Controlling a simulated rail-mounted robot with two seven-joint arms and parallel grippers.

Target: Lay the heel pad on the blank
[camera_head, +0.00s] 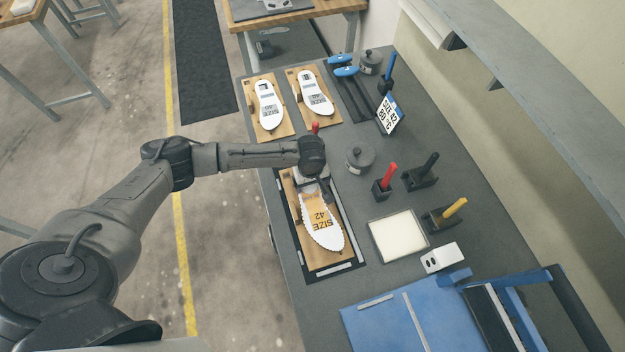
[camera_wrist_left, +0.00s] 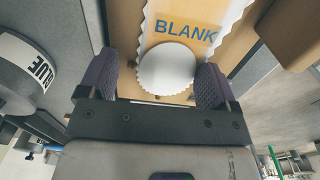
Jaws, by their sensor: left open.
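The blank (camera_head: 322,232) lies on a wooden board in the head view, a white jagged-edged insole shape with a tan middle marked SIZE 42. In the left wrist view, the blank (camera_wrist_left: 190,32) shows the word BLANK. A smooth white rounded piece, apparently the heel pad (camera_wrist_left: 166,68), lies over the near end of the blank, with jagged edge showing below it. My left gripper (camera_head: 318,184) is over the far end of the blank. Its two dark fingers (camera_wrist_left: 158,64) are open, one on each side of the pad. My right gripper is not in view.
A grey lidded pot (camera_head: 360,157) stands right of the blank; a pot labelled GLUE (camera_wrist_left: 25,75) shows in the wrist view. Red, black and yellow-handled tools stand in holders to the right. A white square pad (camera_head: 398,235) and blue press (camera_head: 410,315) are nearer. Two finished-looking insoles (camera_head: 268,106) lie farther back.

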